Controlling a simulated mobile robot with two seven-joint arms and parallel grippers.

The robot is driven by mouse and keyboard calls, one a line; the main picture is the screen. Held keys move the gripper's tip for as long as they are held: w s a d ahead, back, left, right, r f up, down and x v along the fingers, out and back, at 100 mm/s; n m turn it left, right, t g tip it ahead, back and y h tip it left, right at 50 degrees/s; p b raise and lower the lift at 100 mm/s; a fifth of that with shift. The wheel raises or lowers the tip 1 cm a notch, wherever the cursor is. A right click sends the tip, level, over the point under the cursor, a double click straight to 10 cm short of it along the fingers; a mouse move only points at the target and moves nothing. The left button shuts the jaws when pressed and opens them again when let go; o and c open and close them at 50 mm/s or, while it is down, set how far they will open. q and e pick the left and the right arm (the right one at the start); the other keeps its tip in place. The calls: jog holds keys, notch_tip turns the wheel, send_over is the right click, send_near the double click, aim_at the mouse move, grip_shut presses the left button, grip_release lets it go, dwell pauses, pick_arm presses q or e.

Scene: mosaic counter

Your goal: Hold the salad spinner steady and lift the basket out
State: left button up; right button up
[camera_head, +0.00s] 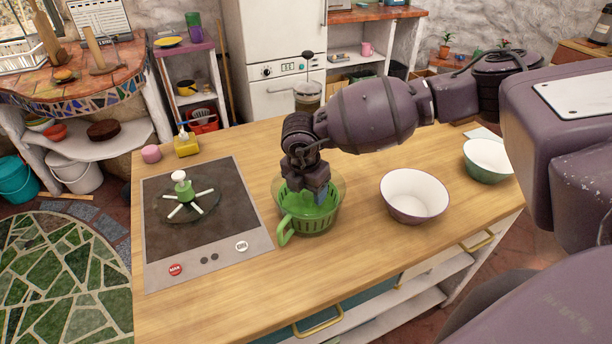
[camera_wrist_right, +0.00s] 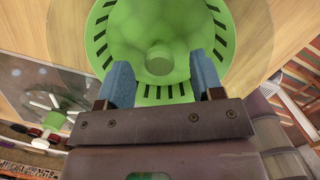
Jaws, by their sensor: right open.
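The salad spinner stands on the wooden counter as a clear bowl (camera_head: 338,192) with a green slotted basket (camera_head: 312,222) inside. A green handle (camera_head: 285,232) shows at its front left. My right gripper (camera_head: 314,198) points down into the basket from above and hides part of it. In the right wrist view the blue fingers (camera_wrist_right: 162,82) are apart, with the basket's round central knob (camera_wrist_right: 158,58) just beyond and between them. The green basket (camera_wrist_right: 102,38) fills the upper middle there. Whether a finger touches the basket, I cannot tell. My left gripper is not in view.
A dark hob panel (camera_head: 230,220) lies left of the spinner. On it rests a round see-through piece with white spokes and a knob (camera_head: 183,188). A white-lined bowl (camera_head: 414,192) and a green bowl (camera_head: 487,160) stand to the right. A French press (camera_head: 308,92) stands behind.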

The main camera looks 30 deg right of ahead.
aim_at(308, 194)
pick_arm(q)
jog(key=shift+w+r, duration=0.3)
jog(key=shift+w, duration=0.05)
pick_arm(e)
jog(key=shift+w+d+f, duration=0.1)
jog(key=shift+d+f, duration=0.05)
jog(key=shift+f, duration=0.95)
jog(key=shift+w+d+f, duration=0.1)
jog(key=shift+d+f, duration=0.05)
jog(key=shift+f, duration=0.9)
jog(key=shift+c, duration=0.2)
